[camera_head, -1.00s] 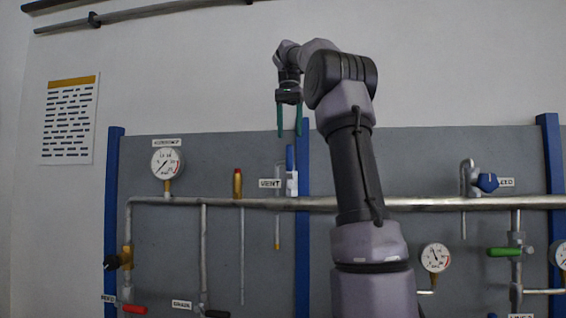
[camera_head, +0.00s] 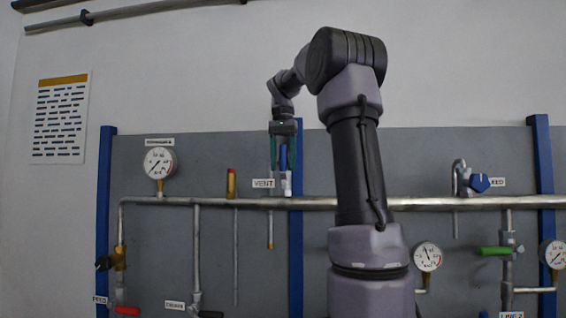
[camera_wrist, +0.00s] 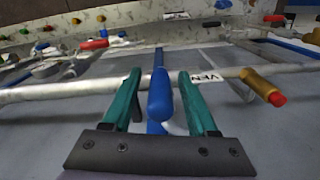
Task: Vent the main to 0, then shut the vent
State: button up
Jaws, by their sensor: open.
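The vent handle (camera_head: 283,158) is blue and stands upright above the main pipe, beside the VENT label (camera_head: 263,183). The main (camera_head: 225,203) is a grey horizontal pipe across the panel. My gripper (camera_head: 283,160) points down with its green fingers open, one on each side of the blue handle. In the wrist view the handle (camera_wrist: 160,95) lies between the two fingers (camera_wrist: 160,105), with gaps visible on both sides. The gauge (camera_head: 159,162) on the main at left has its needle toward the lower left; its exact reading is too small to tell.
A brass fitting with a red top (camera_head: 231,183) stands on the main left of the vent. A blue-handled valve (camera_head: 479,183) and a green lever (camera_head: 496,251) are at right. A red lever (camera_head: 127,311) is at lower left.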

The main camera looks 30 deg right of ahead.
jog(key=shift+c, duration=0.3)
grip_shut()
jog(key=shift+r, duration=0.1)
dwell(1.0)
